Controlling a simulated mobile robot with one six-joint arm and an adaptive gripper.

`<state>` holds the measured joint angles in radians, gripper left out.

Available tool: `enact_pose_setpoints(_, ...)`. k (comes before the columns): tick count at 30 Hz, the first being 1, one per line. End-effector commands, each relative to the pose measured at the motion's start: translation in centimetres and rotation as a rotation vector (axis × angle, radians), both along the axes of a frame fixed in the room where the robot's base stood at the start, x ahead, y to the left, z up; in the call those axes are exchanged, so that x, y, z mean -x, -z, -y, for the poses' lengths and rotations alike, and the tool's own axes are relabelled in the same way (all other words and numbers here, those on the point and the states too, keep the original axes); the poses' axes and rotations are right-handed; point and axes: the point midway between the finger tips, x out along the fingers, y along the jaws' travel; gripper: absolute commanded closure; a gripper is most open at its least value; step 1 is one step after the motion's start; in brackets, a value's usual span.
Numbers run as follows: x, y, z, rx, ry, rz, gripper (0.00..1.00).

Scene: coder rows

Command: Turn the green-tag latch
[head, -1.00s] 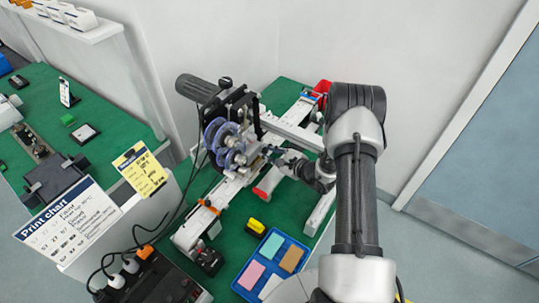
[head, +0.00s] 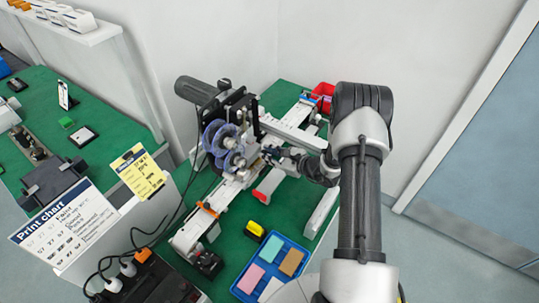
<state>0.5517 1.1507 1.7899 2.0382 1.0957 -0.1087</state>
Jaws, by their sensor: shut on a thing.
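The coder machine (head: 228,105) stands on the green bench, with blue translucent rollers (head: 220,137) on its front. My gripper (head: 270,154) reaches in from the right, beside the lower roller, with its fingers at a small part of the machine. It is shut on that part, which appears to be the latch. The fingers and machine parts hide most of the latch, and I cannot make out its green tag or its angle.
A blue tray (head: 272,266) with coloured cards and a yellow-black block (head: 255,229) lie in front of the machine. A red bin (head: 323,92) is behind. A Print chart sign (head: 65,222), yellow card (head: 139,172) and cables stand left.

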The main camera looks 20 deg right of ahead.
Motion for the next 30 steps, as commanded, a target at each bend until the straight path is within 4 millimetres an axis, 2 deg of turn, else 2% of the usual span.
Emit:
enact_pose_setpoints(1,0.0,0.0,0.0,0.0,0.0,0.0,1.0)
enact_pose_setpoints(2,0.0,0.0,0.0,0.0,0.0,0.0,0.79)
enact_pose_setpoints(10,0.0,0.0,0.0,0.0,0.0,0.0,0.61)
enact_pose_setpoints(19,0.0,0.0,0.0,0.001,0.0,0.0,0.6)
enact_pose_setpoints(22,-0.1,-0.6,0.0,0.001,0.0,0.002,0.6)
enact_pose_setpoints(26,-0.1,-2.6,0.0,0.002,0.001,0.004,0.6)
enact_pose_setpoints(30,-0.1,-5.5,0.0,0.002,-0.001,0.005,0.6)
